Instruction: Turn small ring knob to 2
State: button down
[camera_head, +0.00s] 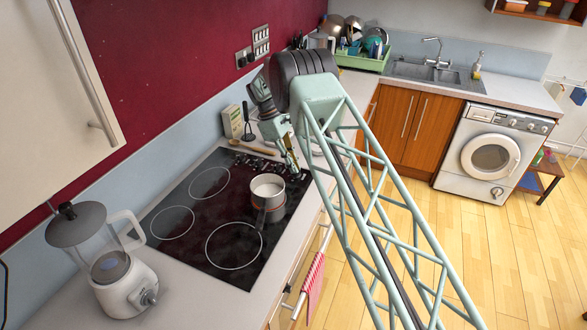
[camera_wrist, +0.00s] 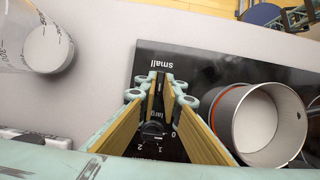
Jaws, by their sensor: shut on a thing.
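The black hob (camera_head: 185,195) has a strip of knobs and white markings (camera_head: 258,161) at its far end. In the wrist view the word "small" (camera_wrist: 153,64) is printed just beyond my fingertips. My gripper (camera_wrist: 159,82) points down at this strip, and it also shows in the head view (camera_head: 293,168). Its fingers are closed on a dark knob beside "small", which looks like the small ring knob; the fingers hide most of it, so its setting is unreadable. Another black knob (camera_wrist: 152,130) with digits around it shows between the fingers, nearer the camera.
A blender (camera_head: 118,270) stands at the near left. Utensils and a box (camera_head: 233,121) stand by the wall behind the hob.

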jog(key=m, duration=0.2)
jog(key=m+g, duration=0.1)
jog(key=m, duration=0.1)
jog(key=m+g+y, duration=0.1)
jog(key=m, duration=0.1)
jog(key=shift+w+d+b, duration=0.2)
jog(key=shift+d+b, duration=0.05)
jog(key=shift+b, duration=0.15)
jog(key=c, duration=2.8)
grip_release()
jog(key=shift+a+r, duration=0.1)
jog(key=shift+v, duration=3.6)
